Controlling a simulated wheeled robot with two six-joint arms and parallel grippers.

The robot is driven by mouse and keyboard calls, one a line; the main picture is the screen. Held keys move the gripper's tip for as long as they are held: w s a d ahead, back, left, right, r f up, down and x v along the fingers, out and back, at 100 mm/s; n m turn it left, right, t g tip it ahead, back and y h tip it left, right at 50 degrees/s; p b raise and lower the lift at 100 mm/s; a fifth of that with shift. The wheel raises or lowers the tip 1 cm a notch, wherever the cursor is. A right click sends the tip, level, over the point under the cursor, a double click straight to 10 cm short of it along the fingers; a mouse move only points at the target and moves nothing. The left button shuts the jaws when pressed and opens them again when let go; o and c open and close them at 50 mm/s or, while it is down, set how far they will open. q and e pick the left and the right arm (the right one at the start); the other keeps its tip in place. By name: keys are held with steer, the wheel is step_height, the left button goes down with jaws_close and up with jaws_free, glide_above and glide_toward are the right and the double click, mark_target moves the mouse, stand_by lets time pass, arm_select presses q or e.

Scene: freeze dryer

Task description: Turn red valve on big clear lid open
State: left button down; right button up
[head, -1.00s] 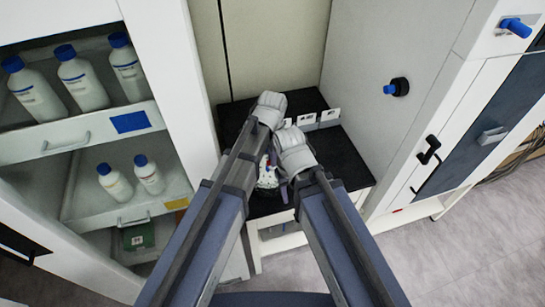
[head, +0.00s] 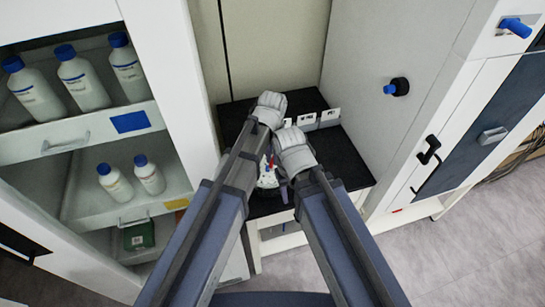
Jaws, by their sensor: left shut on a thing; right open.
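A small white and clear object with red and blue parts (head: 267,178) shows in the gap between my two forearms, over the black bench top. A small red part (head: 271,161) is visible on it. I cannot tell whether this is the red valve on the big clear lid, as my arms cover most of it. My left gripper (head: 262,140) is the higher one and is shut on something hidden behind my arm. My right gripper (head: 286,184) is open, just right of the white object. Its fingers are mostly hidden, and I cannot tell whether they touch it.
The black bench top (head: 339,160) has several white labelled cards (head: 330,115) at its back right. An open cabinet (head: 80,128) with white blue-capped bottles (head: 82,82) stands left. A tall grey-white cabinet (head: 370,55) with a black and blue knob (head: 397,87) stands close right.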

mark_target(272, 160)
arm_select(q)
steer(key=n, duration=0.7)
stand_by(0.6)
steer(key=c, duration=0.9)
jaws_free()
steer(key=shift+r, duration=0.1)
step_height(272, 160, up, 8)
steer(key=p, duration=0.8)
steer(key=shift+f, duration=0.2)
